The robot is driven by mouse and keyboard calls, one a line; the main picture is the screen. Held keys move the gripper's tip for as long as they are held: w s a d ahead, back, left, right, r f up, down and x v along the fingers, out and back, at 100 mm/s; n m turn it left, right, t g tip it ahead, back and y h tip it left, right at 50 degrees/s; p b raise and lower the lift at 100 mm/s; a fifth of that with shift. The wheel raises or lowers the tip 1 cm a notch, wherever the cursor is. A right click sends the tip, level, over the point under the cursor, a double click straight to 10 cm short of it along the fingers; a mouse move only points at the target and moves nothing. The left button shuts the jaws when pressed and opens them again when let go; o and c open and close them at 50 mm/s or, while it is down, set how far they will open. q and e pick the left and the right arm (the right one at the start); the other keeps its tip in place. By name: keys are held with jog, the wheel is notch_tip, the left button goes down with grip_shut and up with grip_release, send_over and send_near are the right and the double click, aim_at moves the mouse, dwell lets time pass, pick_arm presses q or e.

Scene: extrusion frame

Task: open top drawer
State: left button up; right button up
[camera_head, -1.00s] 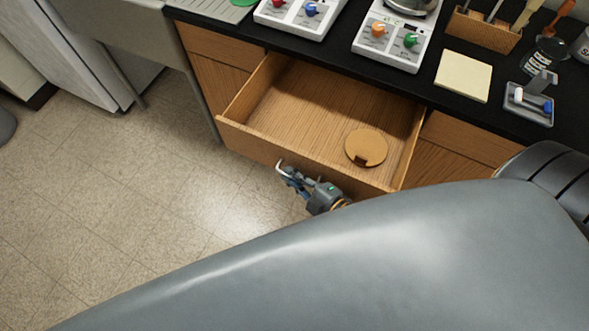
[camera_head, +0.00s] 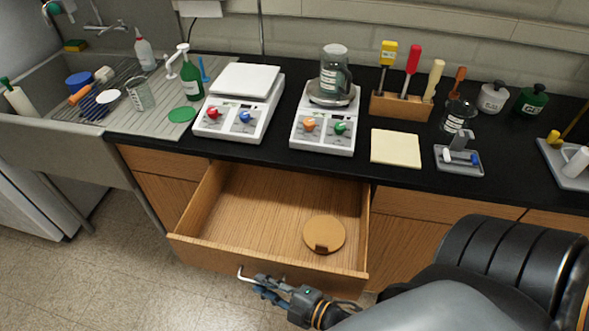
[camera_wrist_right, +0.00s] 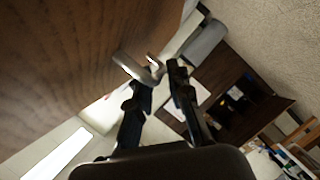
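The wooden top drawer (camera_head: 250,262) is pulled well out from under the black counter. A round brown lid-like disc (camera_head: 324,235) lies inside it, front right. The drawer's metal handle (camera_head: 243,274) sticks out at the front; most of it is hidden by my right gripper (camera_head: 262,288). In the right wrist view, the handle (camera_wrist_right: 138,68) is at the tip of the left finger of my right gripper (camera_wrist_right: 158,82). The two fingers stand apart with a gap between them; whether the finger touches the handle is unclear. My left gripper is not in view.
On the black counter (camera_head: 400,180) stand two hot plates (camera_head: 240,105), (camera_head: 325,130), one with a glass vessel (camera_head: 335,70). A tool block (camera_head: 402,106), a yellow pad (camera_head: 396,148) and a small tray (camera_head: 459,162) are further right. A sink (camera_head: 45,125) is left. Floor is clear lower left.

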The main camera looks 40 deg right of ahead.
jog(key=v, duration=0.9)
jog(key=shift+s+f, duration=0.1)
jog(key=shift+s, duration=0.05)
jog(key=s+d+f+m+g+h, duration=0.2)
jog(key=f+m, duration=0.1)
jog(key=f, duration=0.6)
jog(key=s+d+f+m+g+h, duration=0.1)
jog(key=s+f+m+g, duration=0.1)
jog(key=f, duration=0.7)
jog(key=s+d+f+m+g+h, duration=0.2)
jog(key=f+m, duration=0.1)
jog(key=f, duration=0.7)
jog(key=s+f+m+g+b, duration=0.1)
jog(key=s+f+m+g, duration=0.4)
jog(key=s+f, duration=0.7)
jog(key=shift+s+m+g+h, duration=0.3)
jog(key=shift+g+h, duration=0.1)
jog(key=shift+g, duration=0.7)
jog(key=shift+d+f, duration=0.1)
jog(key=shift+d, duration=0.05)
